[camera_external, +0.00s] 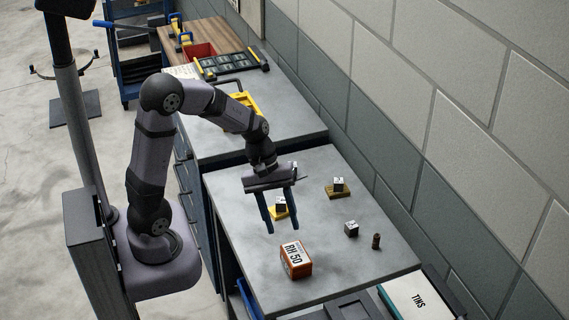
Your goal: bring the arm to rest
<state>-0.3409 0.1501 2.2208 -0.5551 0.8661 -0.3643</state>
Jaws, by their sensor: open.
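My gripper (282,226) hangs over the grey bench top (365,268), pointing down with its two blue fingers spread apart. Nothing is held between the fingers. My arm bends up from its base at the left and reaches over the bench. A small metal cube on a yellow base (280,208) shows behind and between the fingers. An orange box marked "RH 50" (296,262) stands on the bench just in front of the gripper, apart from it in the picture.
Another cube sits on a yellow base (337,190). A bare cube (351,229) and a small brown cylinder (376,241) stand at the right. A box marked "TINS" (416,298) lies at the front right. A block wall (460,120) borders the bench. A second bench (290,112) holds tools.

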